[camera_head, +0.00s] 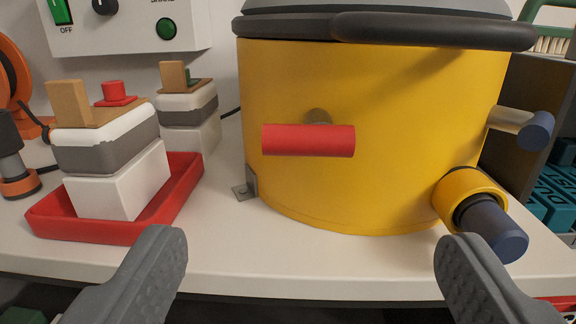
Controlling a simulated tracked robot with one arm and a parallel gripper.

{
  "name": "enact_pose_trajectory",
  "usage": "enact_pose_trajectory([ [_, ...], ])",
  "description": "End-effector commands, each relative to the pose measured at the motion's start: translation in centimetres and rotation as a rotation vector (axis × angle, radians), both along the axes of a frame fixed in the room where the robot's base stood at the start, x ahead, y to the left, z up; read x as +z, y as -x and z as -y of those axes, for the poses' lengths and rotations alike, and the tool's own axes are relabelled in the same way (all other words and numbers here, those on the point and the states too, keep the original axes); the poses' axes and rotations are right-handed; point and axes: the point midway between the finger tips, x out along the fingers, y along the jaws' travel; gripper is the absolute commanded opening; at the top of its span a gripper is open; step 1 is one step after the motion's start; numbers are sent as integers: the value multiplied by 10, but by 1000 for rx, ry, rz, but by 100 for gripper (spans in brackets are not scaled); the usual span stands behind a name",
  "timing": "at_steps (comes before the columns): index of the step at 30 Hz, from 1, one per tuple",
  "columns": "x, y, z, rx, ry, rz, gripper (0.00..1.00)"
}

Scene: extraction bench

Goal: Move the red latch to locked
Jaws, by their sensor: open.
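The red latch (308,140) is a horizontal red bar on a short brown pivot, on the front of a yellow drum (385,175). It lies level, reaching to both sides of the pivot. I see no lock marking beside it. My gripper (312,262) is in the lower foreground, its two grey fingers wide apart. It is open and empty. The latch is above and beyond the gap between the fingertips, not touched by either finger.
A dark lid rim (435,32) overhangs the drum. A blue-ended peg (536,130) and a capped outlet (492,225) stick out at right. At left, a red tray (90,229) holds a white and grey block. The bench (235,240) is clear before the drum.

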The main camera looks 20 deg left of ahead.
Motion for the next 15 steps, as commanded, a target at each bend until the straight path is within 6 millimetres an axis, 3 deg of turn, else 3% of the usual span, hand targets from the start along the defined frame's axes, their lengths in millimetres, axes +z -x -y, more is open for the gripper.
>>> enact_pose_trajectory([
  [15, 0, -70, -14, -3, -3, 1, 76],
])
